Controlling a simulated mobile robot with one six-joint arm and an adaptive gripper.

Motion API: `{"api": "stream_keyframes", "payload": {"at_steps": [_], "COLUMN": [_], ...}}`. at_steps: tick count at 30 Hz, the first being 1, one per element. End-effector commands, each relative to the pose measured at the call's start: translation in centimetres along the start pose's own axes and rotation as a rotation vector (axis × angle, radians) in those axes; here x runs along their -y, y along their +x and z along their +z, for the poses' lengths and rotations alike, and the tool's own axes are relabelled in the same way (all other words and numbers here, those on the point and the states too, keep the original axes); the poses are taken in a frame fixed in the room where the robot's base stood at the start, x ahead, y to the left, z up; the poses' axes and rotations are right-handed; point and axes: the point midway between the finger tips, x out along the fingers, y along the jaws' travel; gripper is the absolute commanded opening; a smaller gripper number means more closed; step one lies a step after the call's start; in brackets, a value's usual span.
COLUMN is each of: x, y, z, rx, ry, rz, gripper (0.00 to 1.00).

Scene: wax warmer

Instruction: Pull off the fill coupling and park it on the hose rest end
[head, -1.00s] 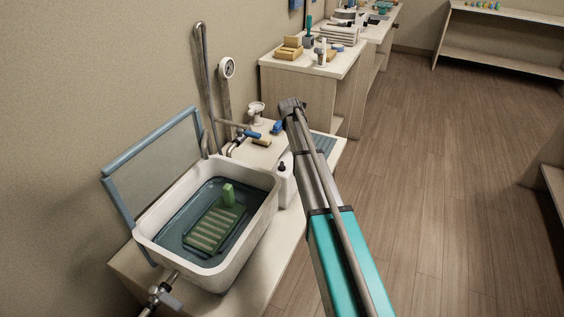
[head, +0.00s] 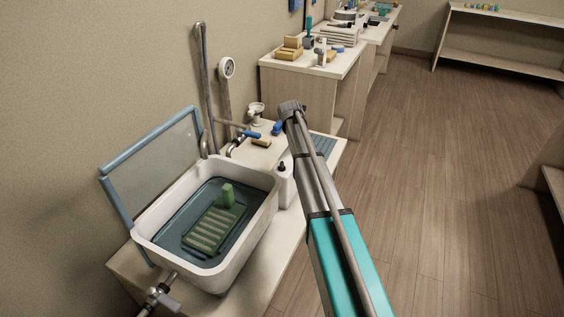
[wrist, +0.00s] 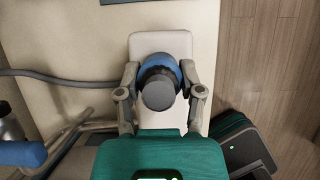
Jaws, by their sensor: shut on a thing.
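In the wrist view, a blue-collared coupling with a round grey end (wrist: 158,94) sits between the two fingers of my gripper (wrist: 160,72), which is shut on it. A pale, rounded block (wrist: 160,42) lies directly behind the coupling; I cannot tell whether they touch. A grey hose (wrist: 55,76) runs in from the left behind my left finger. In the head view, my arm's end covers most of the gripper area, and a small blue part (head: 277,128) shows just left of it. I cannot pick out the hose rest end with certainty.
A white basin (head: 262,215) with green-tinted liquid, a green grate and a raised lid (head: 150,160) stands left of my arm. The floor (head: 430,190) to the right is clear.

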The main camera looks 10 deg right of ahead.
Motion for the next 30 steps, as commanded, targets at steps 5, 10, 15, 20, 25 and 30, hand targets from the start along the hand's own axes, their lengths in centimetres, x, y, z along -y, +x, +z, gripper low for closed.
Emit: {"api": "stream_keyframes", "payload": {"at_steps": [5, 10, 15, 20, 25, 30], "x": [0.0, 0.0, 0.0, 0.01, 0.02, 0.01], "y": [0.3, 0.51, 0.73, 0.7, 0.7, 0.7], "z": [-0.14, -0.25, -0.35, -0.35, -0.37, -0.35], "rx": [0.0, 0.0, 0.0, -0.001, -0.001, 0.0], "ry": [0.0, 0.0, 0.0, 0.0, 0.0, 0.0], "rz": [0.0, 0.0, 0.0, 0.0, 0.0, 0.0], "gripper": [0.0, 0.0, 0.0, 0.0, 0.64, 0.89]}}
